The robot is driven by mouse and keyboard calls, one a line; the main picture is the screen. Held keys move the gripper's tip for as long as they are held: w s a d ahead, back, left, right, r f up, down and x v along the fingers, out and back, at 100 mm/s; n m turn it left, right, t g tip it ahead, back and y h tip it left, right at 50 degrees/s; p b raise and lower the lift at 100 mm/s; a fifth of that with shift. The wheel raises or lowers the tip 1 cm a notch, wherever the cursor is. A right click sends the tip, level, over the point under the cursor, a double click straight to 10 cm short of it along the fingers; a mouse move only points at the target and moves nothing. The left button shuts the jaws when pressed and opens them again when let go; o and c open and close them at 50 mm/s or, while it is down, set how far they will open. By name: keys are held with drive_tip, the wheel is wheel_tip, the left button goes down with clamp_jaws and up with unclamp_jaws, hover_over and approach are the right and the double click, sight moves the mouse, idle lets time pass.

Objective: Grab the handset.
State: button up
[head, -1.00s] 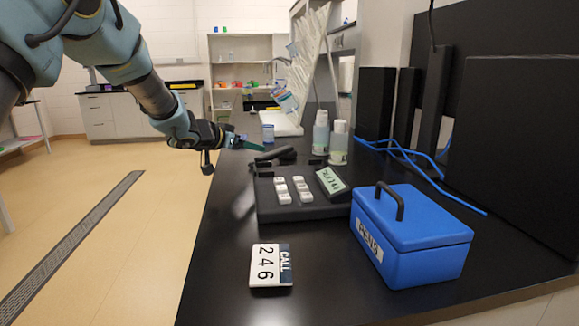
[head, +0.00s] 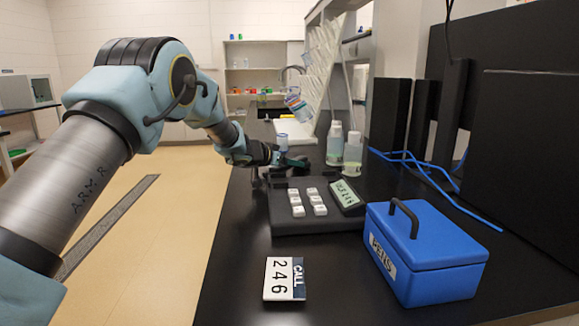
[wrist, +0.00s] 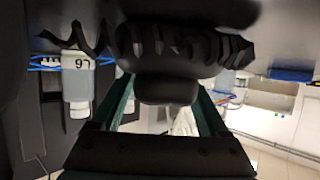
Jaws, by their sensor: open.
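The black desk phone (head: 285,222) with white keys and a small display sits on the dark bench. Its dark handset (wrist: 168,88) fills the upper middle of the wrist view, with a coiled cord showing there. In the head view the handset is mostly hidden by or merged with my gripper (head: 292,161), at the phone's back left. My gripper is open. In the wrist view its green fingers (wrist: 165,105) stand apart, one on either side of the handset's near end. I cannot tell whether they touch it.
A blue lidded box (head: 432,270) stands right of the phone, and a card reading CALL 246 (head: 279,279) lies in front. Two bottles (head: 353,150) stand just behind the phone. Blue cables (head: 435,178) run along the right.

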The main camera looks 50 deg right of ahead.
drive_tip(key=shift+d, duration=0.15)
clamp_jaws()
idle(0.5)
